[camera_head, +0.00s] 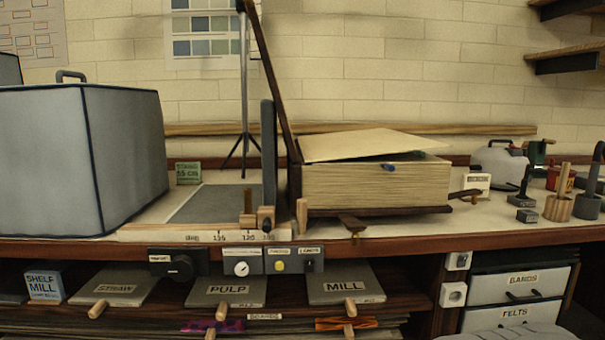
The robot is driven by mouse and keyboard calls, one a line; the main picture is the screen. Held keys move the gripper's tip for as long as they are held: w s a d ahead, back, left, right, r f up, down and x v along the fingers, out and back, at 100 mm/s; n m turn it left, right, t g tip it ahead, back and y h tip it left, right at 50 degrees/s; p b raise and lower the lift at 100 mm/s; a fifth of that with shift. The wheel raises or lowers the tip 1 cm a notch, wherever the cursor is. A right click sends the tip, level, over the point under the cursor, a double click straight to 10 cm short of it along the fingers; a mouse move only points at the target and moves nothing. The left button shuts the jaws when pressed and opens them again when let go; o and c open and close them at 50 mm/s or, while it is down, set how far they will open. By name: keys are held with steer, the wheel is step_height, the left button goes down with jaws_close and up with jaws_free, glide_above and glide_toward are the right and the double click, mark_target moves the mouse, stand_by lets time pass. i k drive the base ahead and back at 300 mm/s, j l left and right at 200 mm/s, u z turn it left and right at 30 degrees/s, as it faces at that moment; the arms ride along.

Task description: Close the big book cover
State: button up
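The big book (375,186) lies on the bench right of the middle, its thick cream page block facing me. Its dark brown cover (272,80) stands open at the left edge of the block, steeply upright and leaning a little left; its top runs out of the picture. The top page (365,144) is slightly raised and tilted above the block. A small blue thing (389,167) shows at the block's upper front edge. Brown straps (352,223) stick out from the book's base at the front and right. My gripper is not in view.
A grey upright post (269,150) and small wooden blocks stand close left of the cover. A tripod stand (245,95) is behind. A large grey box (80,160) fills the left. Jugs and tools (500,165) crowd the right. Shelves (565,55) hang upper right.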

mark_target(251, 10)
steer(key=i+j, duration=0.1)
steer(key=j, duration=0.85)
steer(key=i+u, duration=0.45)
steer(key=i, duration=0.45)
steer(key=k+z, duration=0.1)
steer(key=j+u, duration=0.1)
steer(key=j, duration=0.55)
steer(key=i+l, duration=0.1)
steer(key=l, duration=0.45)
